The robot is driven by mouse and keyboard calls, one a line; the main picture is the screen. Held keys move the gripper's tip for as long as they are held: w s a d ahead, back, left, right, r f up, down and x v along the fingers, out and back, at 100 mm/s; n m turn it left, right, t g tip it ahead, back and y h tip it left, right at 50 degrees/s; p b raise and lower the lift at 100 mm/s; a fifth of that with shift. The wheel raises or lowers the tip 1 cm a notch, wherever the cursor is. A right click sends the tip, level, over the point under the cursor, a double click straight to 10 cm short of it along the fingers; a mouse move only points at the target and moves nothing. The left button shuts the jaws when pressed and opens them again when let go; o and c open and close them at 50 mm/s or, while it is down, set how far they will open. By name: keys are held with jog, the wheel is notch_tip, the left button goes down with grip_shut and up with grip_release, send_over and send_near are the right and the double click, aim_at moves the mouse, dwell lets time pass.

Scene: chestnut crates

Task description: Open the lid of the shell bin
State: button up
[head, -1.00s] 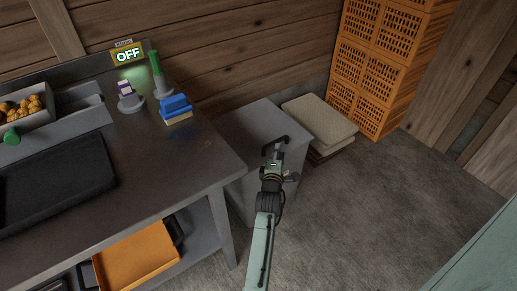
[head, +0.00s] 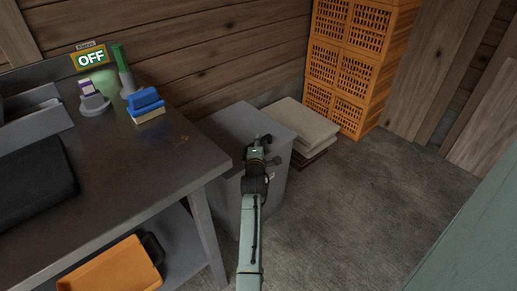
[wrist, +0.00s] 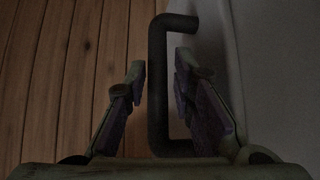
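The shell bin appears to be the grey box (head: 228,130) standing on the floor at the right end of the workbench. Its flat top looks closed. My gripper (head: 258,147) is at the bin's right front edge in the head view and hides part of it. In the wrist view a dark C-shaped handle (wrist: 157,60) stands out from a pale grey surface, likely the bin. My gripper's fingers (wrist: 160,98) are open, one on each side of the handle's bar. Narrow gaps show beside the bar, so the fingers do not look closed on it.
The grey workbench (head: 165,165) is close on the left, with a blue brush (head: 146,100) and an OFF sign (head: 91,60). Folded sacks (head: 300,122) lie behind the bin. Orange crates (head: 352,65) are stacked at the back wall. The floor (head: 370,210) at right is clear.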

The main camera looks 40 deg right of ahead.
jog(key=shift+w+d, duration=0.25)
jog(key=shift+w, duration=0.05)
jog(key=shift+c, duration=0.2)
grip_shut()
dwell(0.4)
